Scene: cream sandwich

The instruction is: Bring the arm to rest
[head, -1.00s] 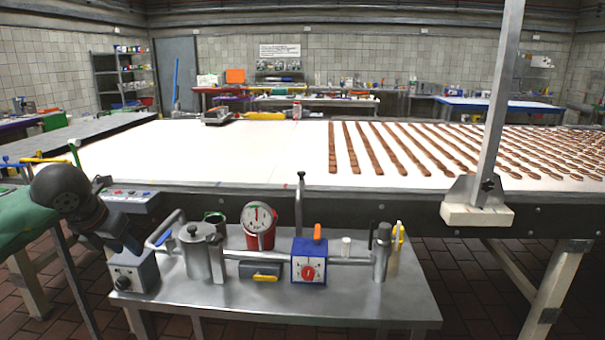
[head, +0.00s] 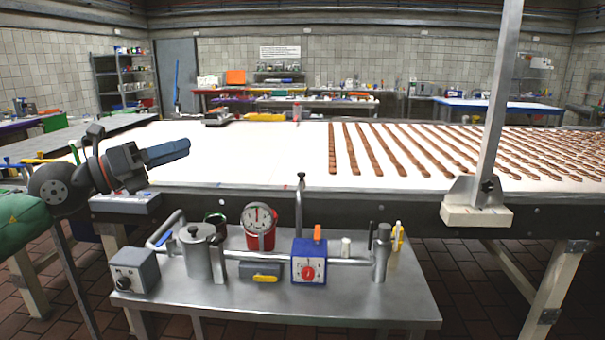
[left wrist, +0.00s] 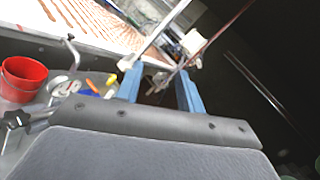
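My left arm comes in from the left of the head view. Its gripper (head: 180,150) is raised above the near left edge of the white conveyor (head: 235,160) and points right. In the left wrist view the two blue fingers of the gripper (left wrist: 162,78) stand apart with nothing held between them. My right gripper is in neither view.
Below stands a steel table (head: 215,305) with a metal pot (head: 203,258), a red-bodied gauge (head: 260,228), a blue box with a red knob (head: 309,262) and pipes. Rows of brown bars (head: 367,150) lie on the conveyor. A grey post (head: 497,100) rises at right.

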